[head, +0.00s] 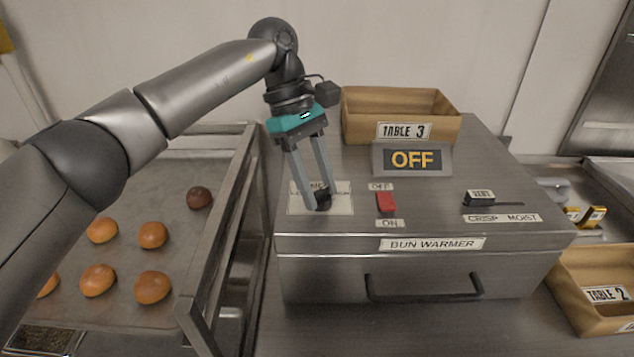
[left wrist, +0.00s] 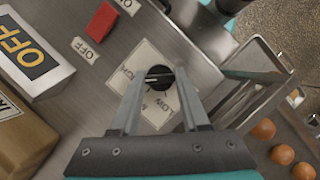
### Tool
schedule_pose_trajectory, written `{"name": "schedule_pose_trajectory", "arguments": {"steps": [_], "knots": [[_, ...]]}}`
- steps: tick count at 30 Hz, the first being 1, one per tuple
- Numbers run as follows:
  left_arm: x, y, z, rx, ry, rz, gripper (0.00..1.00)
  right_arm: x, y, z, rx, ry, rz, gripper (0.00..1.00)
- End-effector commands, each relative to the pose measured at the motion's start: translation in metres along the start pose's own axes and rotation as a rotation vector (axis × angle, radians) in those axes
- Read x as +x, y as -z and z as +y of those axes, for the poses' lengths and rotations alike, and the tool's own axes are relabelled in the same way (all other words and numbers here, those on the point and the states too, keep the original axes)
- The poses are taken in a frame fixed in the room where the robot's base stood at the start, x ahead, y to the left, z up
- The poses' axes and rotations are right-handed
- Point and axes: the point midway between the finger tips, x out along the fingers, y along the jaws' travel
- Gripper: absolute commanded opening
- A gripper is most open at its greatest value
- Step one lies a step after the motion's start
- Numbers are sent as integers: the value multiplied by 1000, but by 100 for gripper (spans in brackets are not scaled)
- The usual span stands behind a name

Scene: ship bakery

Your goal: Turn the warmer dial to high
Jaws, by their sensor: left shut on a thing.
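The bun warmer (head: 420,275) is a steel box with a sloped top and a front handle. Its black dial (left wrist: 158,78) sits on a white label plate (left wrist: 141,57) with partly readable lettering. In the head view the dial (head: 322,196) is mostly hidden behind my fingers. My left gripper (head: 317,203) points down at the dial and is shut on it; in the left wrist view its fingers (left wrist: 157,88) reach to either side of the knob. I cannot tell the exact setting the dial points to. My right gripper is not in view.
A red OFF/ON switch (head: 386,202) and a vent slider (head: 480,198) sit right of the dial. The display (head: 412,159) reads OFF. A Table 3 box (head: 400,104) stands behind it. A tray (head: 172,253) with several buns lies left; a Table 2 box (head: 590,300) lies right.

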Motion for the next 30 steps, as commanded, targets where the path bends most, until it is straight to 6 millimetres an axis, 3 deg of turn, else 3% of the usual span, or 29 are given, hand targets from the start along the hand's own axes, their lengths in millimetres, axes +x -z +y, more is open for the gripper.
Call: {"name": "schedule_pose_trajectory", "arguments": {"steps": [13, 30], "knots": [[0, 0, 2, 255, 105, 2, 0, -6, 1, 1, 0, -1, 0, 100], [1, 0, 2, 312, 129, 2, 0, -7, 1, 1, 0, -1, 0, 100]]}}
